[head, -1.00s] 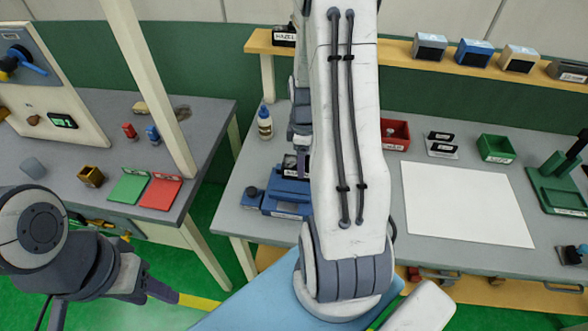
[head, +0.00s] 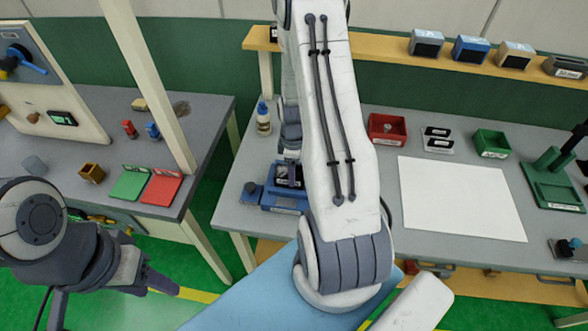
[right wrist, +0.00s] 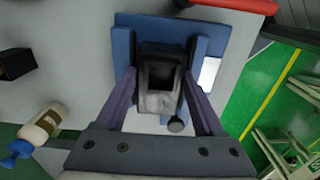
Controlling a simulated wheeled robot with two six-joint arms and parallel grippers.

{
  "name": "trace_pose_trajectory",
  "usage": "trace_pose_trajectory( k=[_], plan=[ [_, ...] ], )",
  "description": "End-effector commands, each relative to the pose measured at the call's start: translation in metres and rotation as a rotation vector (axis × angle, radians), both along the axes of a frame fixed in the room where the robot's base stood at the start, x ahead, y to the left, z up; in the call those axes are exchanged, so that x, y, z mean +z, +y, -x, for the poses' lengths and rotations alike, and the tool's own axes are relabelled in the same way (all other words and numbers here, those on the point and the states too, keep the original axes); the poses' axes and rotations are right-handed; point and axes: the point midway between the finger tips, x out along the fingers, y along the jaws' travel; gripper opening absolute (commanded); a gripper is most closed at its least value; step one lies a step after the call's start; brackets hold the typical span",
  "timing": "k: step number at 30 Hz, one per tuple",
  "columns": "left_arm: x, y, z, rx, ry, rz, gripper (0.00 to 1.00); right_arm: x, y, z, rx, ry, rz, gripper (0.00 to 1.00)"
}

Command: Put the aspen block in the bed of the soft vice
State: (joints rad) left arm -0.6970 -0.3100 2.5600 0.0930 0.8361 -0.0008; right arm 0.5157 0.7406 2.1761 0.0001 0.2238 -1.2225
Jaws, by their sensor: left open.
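The blue soft vice (head: 285,203) stands at the left end of the right-hand bench, partly behind my right arm. It also fills the middle of the right wrist view (right wrist: 122,44). A dark, hollow-looking block with a grey face (right wrist: 160,102) sits between my right gripper's fingers (right wrist: 160,78), over or in the vice bed. Its name cannot be read, and whether the fingers touch it is unclear. In the head view the right gripper (head: 289,150) is mostly hidden above the vice. My left gripper (head: 160,285) is open and empty at the lower left, away from the benches.
A glue bottle (head: 263,119) stands behind the vice. A red bin (head: 387,128), a green bin (head: 491,143) and a white sheet (head: 460,198) lie to the right. Several blocks line the shelf (head: 390,55). The left bench holds green (head: 130,185) and red (head: 162,187) mats.

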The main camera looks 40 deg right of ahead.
Motion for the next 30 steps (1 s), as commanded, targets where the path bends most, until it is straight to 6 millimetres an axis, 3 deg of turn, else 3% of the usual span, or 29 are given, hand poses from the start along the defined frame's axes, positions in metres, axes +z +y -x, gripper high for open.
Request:
trace_pose_trajectory(
  k=[1,2,15,20,30],
  plan=[
    [0.000,0.000,0.000,0.000,0.000,0.000,0.50,0.000,0.000,0.000,0.000,0.000,0.000,0.89],
    [0.000,0.000,0.000,0.000,0.000,0.000,0.50,0.000,0.000,0.000,0.000,0.000,0.000,0.99],
    [0.000,0.000,0.000,0.000,0.000,0.000,0.50,0.008,0.000,-0.001,0.000,-0.002,0.001,0.99],
    [-0.008,0.000,0.000,0.001,0.000,0.000,0.50,0.032,-0.001,-0.001,0.000,-0.007,0.003,0.99],
    [-0.022,0.000,0.000,0.004,0.000,0.000,0.50,0.098,-0.001,-0.001,0.000,-0.005,0.003,0.99]
  ],
)
